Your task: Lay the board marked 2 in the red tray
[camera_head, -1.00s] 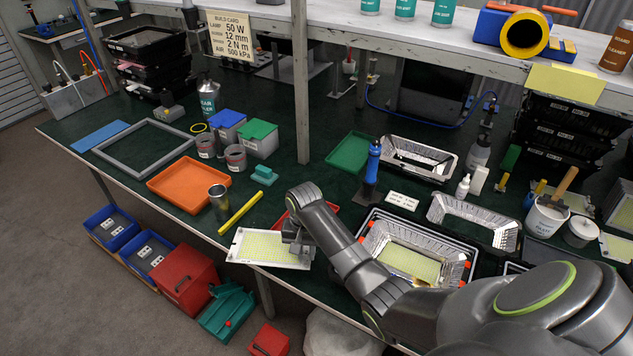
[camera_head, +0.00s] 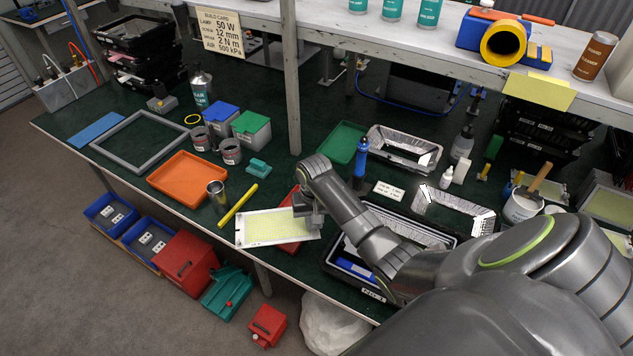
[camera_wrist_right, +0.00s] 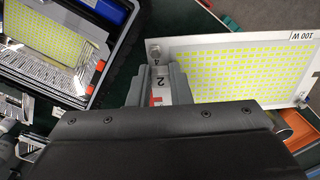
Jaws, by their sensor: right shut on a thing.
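My right gripper (camera_head: 308,210) is shut on the edge of a white board (camera_head: 272,228) with a yellow LED grid. In the right wrist view the fingers (camera_wrist_right: 160,90) grip a tab marked 2, and the board (camera_wrist_right: 245,72) extends to the right with a "100 W" label. The red tray (camera_head: 289,197) lies near the bench's front edge. The board is above it and overlaps it, hiding much of it, and sticks out to the left. I cannot tell whether they touch. My left gripper is not in view.
A black case (camera_head: 345,268) is right, partly behind my arm. A blue bottle (camera_head: 360,163) stands behind the gripper.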

